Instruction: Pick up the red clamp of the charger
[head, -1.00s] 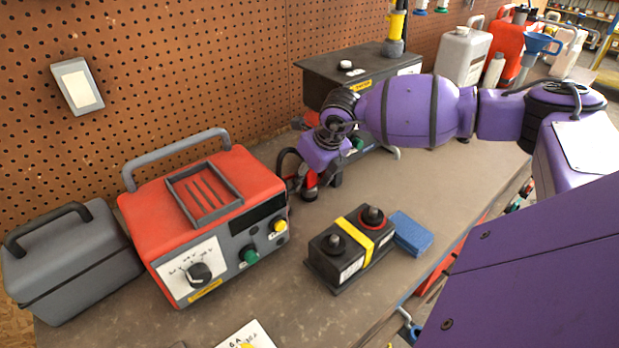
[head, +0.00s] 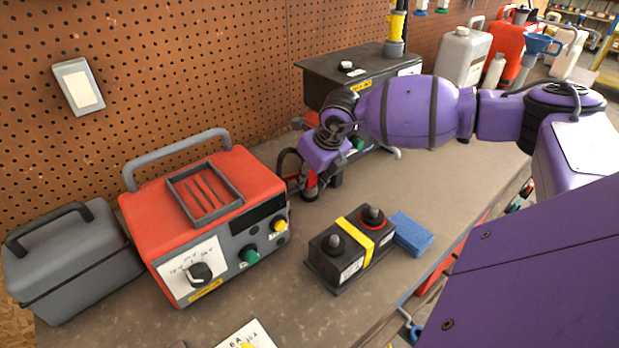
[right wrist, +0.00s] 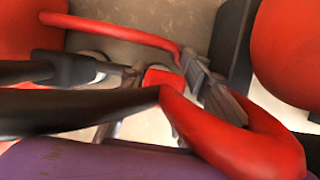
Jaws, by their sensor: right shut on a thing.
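The charger (head: 140,205) is a red and grey box with a carry handle, on the bench at the left in the head view. The red clamp (head: 311,181) is beside the charger's right end, partly hidden by my right gripper (head: 318,187). In the right wrist view the red clamp (right wrist: 270,145) is large and close, with red handles and grey metal jaws. My right gripper points down and is shut on the clamp, low over the bench. My left gripper is not in view.
A black battery (head: 340,270) with a yellow strap and two posts stands in front of the gripper, beside a blue sponge (head: 414,236). A grey case (head: 75,265) is left of the charger. A dark box (head: 320,72) stands behind my arm.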

